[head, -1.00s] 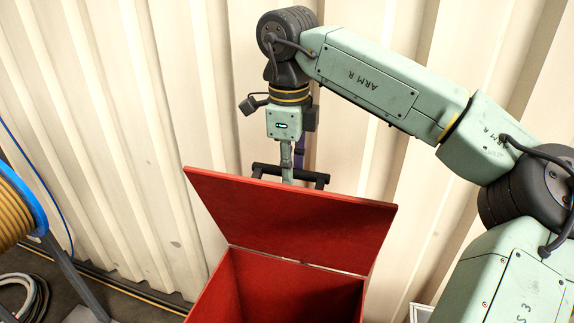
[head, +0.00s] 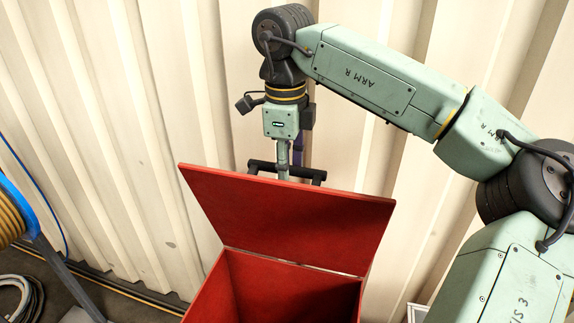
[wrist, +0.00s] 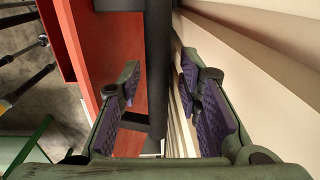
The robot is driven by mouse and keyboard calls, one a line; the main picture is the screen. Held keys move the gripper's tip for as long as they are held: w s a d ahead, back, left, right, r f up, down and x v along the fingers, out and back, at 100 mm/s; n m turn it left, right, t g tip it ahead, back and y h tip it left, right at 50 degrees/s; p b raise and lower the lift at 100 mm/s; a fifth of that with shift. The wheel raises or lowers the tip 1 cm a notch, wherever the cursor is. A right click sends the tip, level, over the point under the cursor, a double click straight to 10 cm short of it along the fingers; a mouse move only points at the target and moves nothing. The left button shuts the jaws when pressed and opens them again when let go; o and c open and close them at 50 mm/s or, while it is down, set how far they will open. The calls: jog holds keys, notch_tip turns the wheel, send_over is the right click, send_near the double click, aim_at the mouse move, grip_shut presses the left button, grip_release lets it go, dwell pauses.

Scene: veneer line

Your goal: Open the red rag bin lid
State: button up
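The red rag bin (head: 300,293) stands near the wall in the head view, its inside visible. Its red lid (head: 290,215) is raised on its hinge and leans up and back toward the wall. A black bar handle (head: 262,166) shows above the lid's top edge. My gripper is behind the lid, its fingertips hidden in the head view. In the wrist view my gripper (wrist: 160,95) is open, with purple-padded fingers apart on either side of the black handle bar (wrist: 158,60). The lid's red face (wrist: 100,45) is left of the bar.
A pale corrugated wall (head: 130,130) stands close behind the lid and my gripper. A reel with a blue rim (head: 18,205) on a metal stand is at the left, with a coiled hose (head: 15,292) on the floor below.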

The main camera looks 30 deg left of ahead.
jog(key=shift+r, duration=0.2)
notch_tip(320, 180, up, 12)
jog(key=shift+s+f, duration=0.15)
jog(key=shift+s, duration=0.2)
dwell(0.7)
